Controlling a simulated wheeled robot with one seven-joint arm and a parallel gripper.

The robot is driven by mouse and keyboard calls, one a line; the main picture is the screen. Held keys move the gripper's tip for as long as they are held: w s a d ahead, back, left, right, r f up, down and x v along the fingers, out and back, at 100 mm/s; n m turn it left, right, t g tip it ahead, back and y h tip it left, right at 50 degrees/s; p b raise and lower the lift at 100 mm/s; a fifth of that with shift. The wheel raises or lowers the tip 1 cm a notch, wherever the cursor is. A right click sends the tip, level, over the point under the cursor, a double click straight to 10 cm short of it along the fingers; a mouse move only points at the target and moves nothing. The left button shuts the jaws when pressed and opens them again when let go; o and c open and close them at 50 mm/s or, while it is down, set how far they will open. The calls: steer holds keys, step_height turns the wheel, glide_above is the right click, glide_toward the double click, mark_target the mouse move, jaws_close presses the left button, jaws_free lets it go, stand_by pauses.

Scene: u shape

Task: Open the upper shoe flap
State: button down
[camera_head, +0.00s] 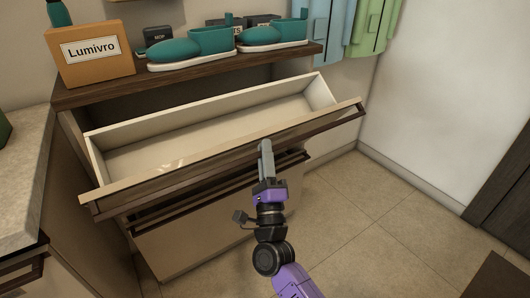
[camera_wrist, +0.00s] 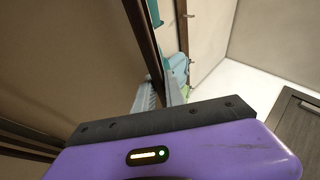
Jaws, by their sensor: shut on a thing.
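The upper shoe flap (camera_head: 200,164) of the cabinet is tilted out at the top. Its pale inner bin shows and looks empty. A dark handle bar (camera_head: 335,118) runs along the flap's front upper edge. My gripper (camera_head: 265,150) is at this bar, right of its middle, with the fingers shut on the handle. In the wrist view the fingers (camera_wrist: 160,93) meet the dark bar (camera_wrist: 143,42). The exact contact is partly hidden by the fingers.
A lower flap (camera_head: 200,230) is shut below. The cabinet top carries a Lumivro box (camera_head: 92,54), teal shoes (camera_head: 195,45) and small dark boxes. A stone-topped counter (camera_head: 22,150) stands at left. Tiled floor (camera_head: 370,220) is clear at right. Green and blue garments (camera_head: 370,28) hang behind.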

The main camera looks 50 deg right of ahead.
mark_target(258, 139)
steer(key=r+p, duration=0.1)
steer(key=w+p, duration=0.1)
steer(key=shift+d+r+n+y+p, duration=0.15)
steer(key=shift+r+n+y+p, duration=0.15)
steer(key=shift+r+y+p, duration=0.1)
steer(key=w+p, duration=0.1)
steer(key=r+p, duration=0.1)
steer(key=p, duration=0.1)
steer(key=shift+w+d+r+n+y, duration=0.2)
steer(key=shift+w+n+y, duration=0.1)
steer(key=shift+w, duration=0.1)
steer(key=shift+w+d+p, duration=0.1)
steer(key=shift+w+p, duration=0.25)
steer(key=shift+p, duration=0.2)
steer(key=shift+y, duration=0.3)
steer(key=c, duration=1.4)
jaws_free()
steer(key=v, duration=0.7)
steer(key=shift+s+a+b, duration=0.25)
steer(key=shift+a+b, duration=0.05)
steer(key=shift+b, duration=0.1)
